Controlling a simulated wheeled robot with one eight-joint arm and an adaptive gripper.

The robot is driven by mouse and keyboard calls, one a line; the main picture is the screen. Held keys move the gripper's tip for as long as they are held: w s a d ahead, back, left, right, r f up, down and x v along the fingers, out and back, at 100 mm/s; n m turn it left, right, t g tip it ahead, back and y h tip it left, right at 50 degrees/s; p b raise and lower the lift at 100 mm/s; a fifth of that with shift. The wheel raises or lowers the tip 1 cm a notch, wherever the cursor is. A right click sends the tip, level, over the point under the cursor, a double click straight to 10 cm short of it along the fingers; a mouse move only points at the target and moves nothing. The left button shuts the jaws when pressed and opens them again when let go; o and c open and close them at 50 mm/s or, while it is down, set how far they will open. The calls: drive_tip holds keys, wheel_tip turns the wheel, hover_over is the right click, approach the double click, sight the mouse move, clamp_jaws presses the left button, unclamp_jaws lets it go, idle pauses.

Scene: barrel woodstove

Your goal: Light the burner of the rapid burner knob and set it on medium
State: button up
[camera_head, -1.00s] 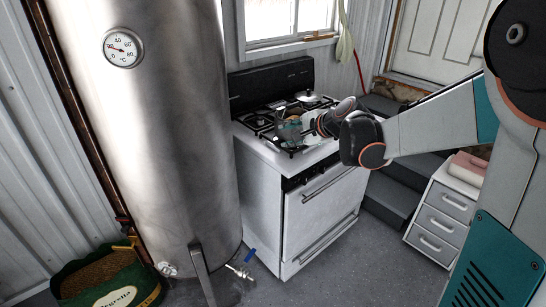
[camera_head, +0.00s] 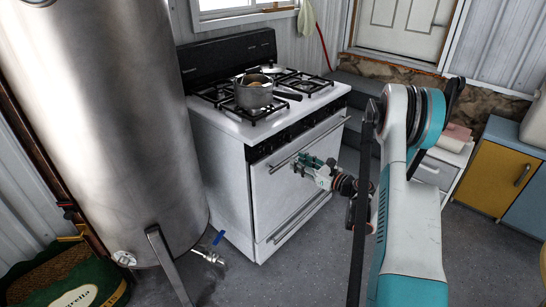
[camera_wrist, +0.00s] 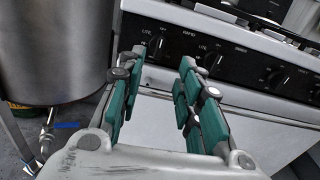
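The white stove (camera_head: 225,150) has a black control panel with several black knobs along its front. In the wrist view, one knob (camera_wrist: 157,45) stands at the panel's left end with LITE, OFF and HI around it. A label that seems to read RAPID is just right of it. A second knob (camera_wrist: 213,60) and a third (camera_wrist: 281,78) follow to the right. My gripper (camera_wrist: 162,62) is open and empty, its fingers apart below and in front of the first two knobs. In the head view, my gripper (camera_head: 304,166) is before the oven door, below the panel. No flame is visible.
A grey pot (camera_head: 253,94) sits on the front-left burner, its handle pointing right. A lid (camera_head: 271,69) lies behind it. The tall steel tank (camera_head: 100,120) stands left of the stove, with a blue-handled tap (camera_head: 217,238) low down. The floor before the stove is clear.

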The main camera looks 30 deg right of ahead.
approach(269, 149)
drive_tip(key=x, duration=0.6)
drive_tip(key=shift+w+d, duration=0.3)
drive_tip(key=shift+w, duration=0.05)
drive_tip(key=shift+w+a+r, duration=0.1)
drive_tip(key=shift+w+a, duration=0.15)
drive_tip(key=shift+w, duration=0.4)
drive_tip(key=shift+c, duration=0.6)
clamp_jaws()
